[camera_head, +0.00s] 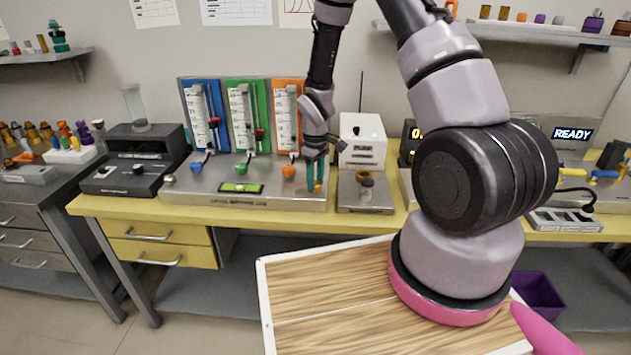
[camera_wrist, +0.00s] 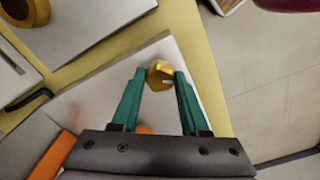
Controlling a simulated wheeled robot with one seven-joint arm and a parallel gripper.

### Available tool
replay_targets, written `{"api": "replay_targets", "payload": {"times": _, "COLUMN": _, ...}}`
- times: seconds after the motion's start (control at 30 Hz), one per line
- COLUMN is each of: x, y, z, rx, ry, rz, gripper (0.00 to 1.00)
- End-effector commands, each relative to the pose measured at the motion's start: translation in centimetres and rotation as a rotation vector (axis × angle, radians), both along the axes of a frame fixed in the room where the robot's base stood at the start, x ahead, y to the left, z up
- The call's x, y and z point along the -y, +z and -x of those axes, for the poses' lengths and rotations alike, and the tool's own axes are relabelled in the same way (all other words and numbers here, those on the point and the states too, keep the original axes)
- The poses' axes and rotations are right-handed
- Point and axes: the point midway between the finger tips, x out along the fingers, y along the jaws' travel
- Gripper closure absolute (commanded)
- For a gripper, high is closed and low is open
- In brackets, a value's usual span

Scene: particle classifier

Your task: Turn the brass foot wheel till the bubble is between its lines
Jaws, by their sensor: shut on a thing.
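The brass foot wheel (camera_wrist: 160,75) sits at the edge of the metal plate, between the two green fingertips in the wrist view. My gripper (camera_wrist: 160,82) is shut on it, fingers on either side. In the head view my gripper (camera_head: 316,178) points down at the front right corner of the silver panel (camera_head: 210,192), and a bit of brass shows between its fingers. The level vial (camera_head: 241,187) is a green window in a dark frame on the panel's front. A pale bubble shows near its middle, but its lines are too small to read.
Blue, green and orange gauge boards (camera_head: 247,115) stand behind the panel, with small coloured knobs before them. A black device (camera_head: 135,165) stands left, and a small scale-like unit (camera_head: 365,195) stands close to the right of my gripper. The yellow bench edge (camera_head: 150,208) runs in front.

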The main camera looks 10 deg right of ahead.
Motion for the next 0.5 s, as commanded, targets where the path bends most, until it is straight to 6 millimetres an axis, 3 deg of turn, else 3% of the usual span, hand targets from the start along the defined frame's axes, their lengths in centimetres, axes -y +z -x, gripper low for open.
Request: {"api": "replay_targets", "payload": {"times": 0.5, "x": 0.05, "y": 0.05, "z": -0.05, "rx": 0.001, "ry": -0.474, "rz": 0.000, "gripper": 1.00}}
